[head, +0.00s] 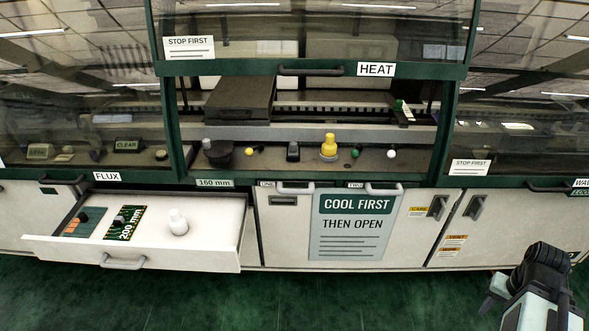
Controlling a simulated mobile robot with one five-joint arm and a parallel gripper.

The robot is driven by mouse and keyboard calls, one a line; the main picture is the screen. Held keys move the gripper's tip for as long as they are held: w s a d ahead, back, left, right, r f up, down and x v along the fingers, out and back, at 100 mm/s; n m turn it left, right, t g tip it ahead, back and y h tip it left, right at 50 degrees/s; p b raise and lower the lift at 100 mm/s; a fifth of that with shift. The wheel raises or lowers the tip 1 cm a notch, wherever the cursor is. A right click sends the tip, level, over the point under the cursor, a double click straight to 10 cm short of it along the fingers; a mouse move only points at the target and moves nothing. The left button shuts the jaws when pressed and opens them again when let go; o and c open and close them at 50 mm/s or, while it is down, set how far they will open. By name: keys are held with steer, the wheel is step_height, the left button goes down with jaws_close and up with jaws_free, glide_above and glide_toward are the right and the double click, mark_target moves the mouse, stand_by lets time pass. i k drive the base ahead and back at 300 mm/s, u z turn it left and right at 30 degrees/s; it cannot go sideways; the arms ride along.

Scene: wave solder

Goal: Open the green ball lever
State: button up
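The green ball lever (356,152) is a small green knob on the ledge inside the bay marked HEAT. It sits right of the yellow stepped knob (328,147) and left of the white ball lever (391,153). A yellow ball lever (249,150) is farther left on the same ledge. My gripper (496,293) is at the lower right, in front of the cabinets and far from the green ball. Only part of it shows beside my arm, and its opening is not clear. It touches nothing that I can see.
The HEAT hood (322,69) is raised above the ledge. A dark knob (217,151) and a black switch (293,151) share the ledge. An open drawer (215,255) juts out at the left, holding a white bottle (178,221). The green floor (330,300) is clear in front.

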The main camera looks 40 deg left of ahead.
mark_target(355, 153)
steer(key=u, duration=0.05)
steer(key=k, duration=0.25)
steer(key=u, duration=1.2)
steer(key=i, duration=1.5)
steer(key=k, duration=0.5)
